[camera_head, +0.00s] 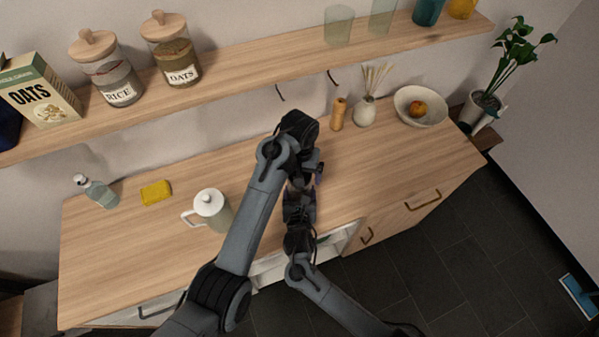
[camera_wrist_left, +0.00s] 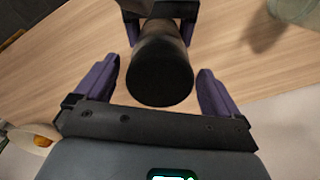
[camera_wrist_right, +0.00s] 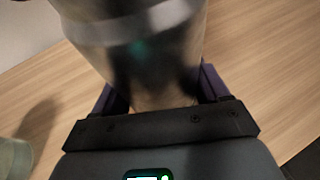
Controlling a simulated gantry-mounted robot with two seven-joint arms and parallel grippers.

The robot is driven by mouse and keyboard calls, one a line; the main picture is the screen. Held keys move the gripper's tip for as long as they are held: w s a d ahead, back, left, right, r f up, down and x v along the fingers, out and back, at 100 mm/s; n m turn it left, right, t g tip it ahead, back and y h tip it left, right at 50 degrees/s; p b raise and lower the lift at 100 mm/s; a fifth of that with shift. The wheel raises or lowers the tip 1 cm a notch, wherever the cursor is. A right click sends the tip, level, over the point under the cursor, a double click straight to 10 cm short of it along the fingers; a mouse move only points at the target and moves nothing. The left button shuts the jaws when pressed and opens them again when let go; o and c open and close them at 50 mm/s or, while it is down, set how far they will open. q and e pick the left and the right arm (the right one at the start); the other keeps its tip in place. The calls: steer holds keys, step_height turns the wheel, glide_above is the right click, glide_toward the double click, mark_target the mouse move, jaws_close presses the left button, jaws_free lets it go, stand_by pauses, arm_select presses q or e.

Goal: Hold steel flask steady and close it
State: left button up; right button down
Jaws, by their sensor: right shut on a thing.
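The steel flask (camera_wrist_right: 135,50) is a shiny cylinder filling the middle of the right wrist view. My right gripper (camera_wrist_right: 155,85) is shut on its body, with a purple finger on each side. In the left wrist view the flask's dark round end (camera_wrist_left: 160,80), which looks like a black cap, faces the camera. My left gripper (camera_wrist_left: 158,72) is open, its purple fingers either side of this end with gaps showing. In the head view my left gripper (camera_head: 304,172) and right gripper (camera_head: 301,197) are close together and largely hide the flask. How the cap sits cannot be told.
On the counter (camera_head: 130,240) stand a white jug (camera_head: 212,208), a yellow sponge (camera_head: 156,193) and a spray bottle (camera_head: 97,190) to the left. A wooden mill (camera_head: 338,114), a reed diffuser (camera_head: 364,112) and a fruit bowl (camera_head: 408,110) stand behind right. A shelf (camera_head: 240,65) overhangs the back.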

arm_select(q)
steer(key=shift+r, duration=2.25)
